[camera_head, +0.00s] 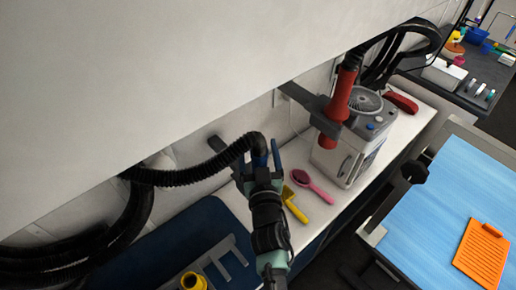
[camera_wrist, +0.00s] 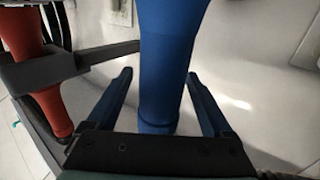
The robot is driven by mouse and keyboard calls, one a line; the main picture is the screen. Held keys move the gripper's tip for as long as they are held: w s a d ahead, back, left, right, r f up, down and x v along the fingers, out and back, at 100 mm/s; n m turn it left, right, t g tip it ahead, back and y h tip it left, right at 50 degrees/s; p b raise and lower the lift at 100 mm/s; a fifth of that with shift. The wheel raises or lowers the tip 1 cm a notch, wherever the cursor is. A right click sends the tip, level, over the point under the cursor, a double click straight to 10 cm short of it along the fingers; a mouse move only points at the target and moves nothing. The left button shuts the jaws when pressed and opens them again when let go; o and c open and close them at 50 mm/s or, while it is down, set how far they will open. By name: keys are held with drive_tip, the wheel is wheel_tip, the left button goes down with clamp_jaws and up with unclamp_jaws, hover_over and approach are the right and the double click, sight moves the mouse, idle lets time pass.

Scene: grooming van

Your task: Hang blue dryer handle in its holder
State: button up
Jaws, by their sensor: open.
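The blue dryer handle (camera_head: 258,149) hangs from a black ribbed hose (camera_head: 190,174) in the head view, largely hidden by my gripper (camera_head: 259,160). In the wrist view the blue handle (camera_wrist: 170,60) stands roughly upright between the two fingers of my gripper (camera_wrist: 158,76). The fingers are apart, with a clear gap on the handle's left and little gap on its right.
A red dryer handle (camera_head: 337,110) sits in another grey holder (camera_head: 309,99) to the right. Below lie a pink brush (camera_head: 312,186), a yellow-handled tool (camera_head: 296,211) and a boxy white machine (camera_head: 349,148) on the counter. A blue-topped table (camera_head: 440,220) stands at right.

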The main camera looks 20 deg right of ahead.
drive_tip(key=shift+o, duration=1)
drive_tip(key=shift+f, duration=0.2)
drive_tip(key=shift+r, duration=0.1)
drive_tip(key=shift+s, duration=0.1)
drive_tip(key=p+v, duration=0.7)
drive_tip(key=v, duration=0.2)
drive_tip(key=shift+s, duration=0.4)
drive_tip(key=shift+a, duration=0.15)
idle(0.4)
